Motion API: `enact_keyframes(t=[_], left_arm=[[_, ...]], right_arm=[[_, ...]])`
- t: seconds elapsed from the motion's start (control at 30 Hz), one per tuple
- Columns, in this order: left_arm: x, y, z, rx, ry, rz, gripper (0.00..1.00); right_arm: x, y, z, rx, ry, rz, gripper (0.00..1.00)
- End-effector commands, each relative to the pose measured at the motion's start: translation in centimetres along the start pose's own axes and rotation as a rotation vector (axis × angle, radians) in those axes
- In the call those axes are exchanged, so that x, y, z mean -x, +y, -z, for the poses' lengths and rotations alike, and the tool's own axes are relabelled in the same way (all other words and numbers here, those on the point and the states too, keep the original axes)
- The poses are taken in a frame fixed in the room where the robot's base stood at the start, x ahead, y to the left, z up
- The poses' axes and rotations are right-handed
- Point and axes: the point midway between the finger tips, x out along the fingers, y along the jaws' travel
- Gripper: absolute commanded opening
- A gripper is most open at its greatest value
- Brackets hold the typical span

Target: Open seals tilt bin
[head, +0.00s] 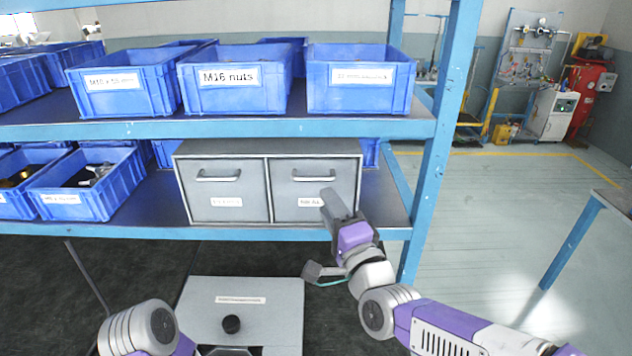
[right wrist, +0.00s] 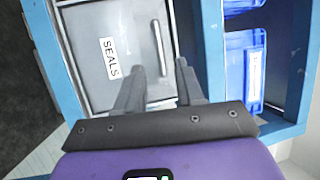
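The grey two-bin cabinet (head: 267,150) sits on the lower shelf. Its right bin (head: 290,205) is closed and has a bar handle (head: 310,177) near its top. In the right wrist view, the bin front (right wrist: 92,35) carries a SEALS label (right wrist: 109,58), and the handle (right wrist: 160,48) runs nearly upright in the picture. My right gripper (right wrist: 160,78) is open and empty, its fingers on either side of the handle's near end; contact cannot be told. In the head view my right gripper (head: 333,207) is before the bin's lower right.
The left bin (head: 225,188) beside it is closed. Blue bins (head: 235,97) stand on the upper shelf and at left below. A blue rack post (head: 437,150) rises right of the cabinet.

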Motion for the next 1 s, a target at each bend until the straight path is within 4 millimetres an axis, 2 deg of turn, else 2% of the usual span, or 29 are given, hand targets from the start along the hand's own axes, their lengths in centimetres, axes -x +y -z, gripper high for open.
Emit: enact_keyframes(t=[0.43, 0.6, 0.83, 0.87, 1.0], left_arm=[[0.9, 0.3, -0.1, 0.000, 0.000, 0.000, 0.43], [1.0, 0.4, -0.1, 0.000, 0.000, 0.000, 0.43], [1.0, 0.4, -0.1, 0.000, 0.000, 0.000, 0.43], [1.0, 0.4, -0.1, 0.000, 0.000, 0.000, 0.43], [1.0, 0.4, -0.1, 0.000, 0.000, 0.000, 0.43]], right_arm=[[-6.2, 0.0, -0.1, 0.000, -0.001, -0.001, 0.37], [-7.2, 0.1, -0.1, 0.000, -0.001, -0.002, 0.37], [-7.2, 0.1, 0.0, 0.000, -0.001, -0.002, 0.37], [-7.2, 0.1, 0.0, 0.001, -0.001, -0.002, 0.36], [-7.2, 0.1, 0.0, 0.001, -0.001, -0.002, 0.14]])
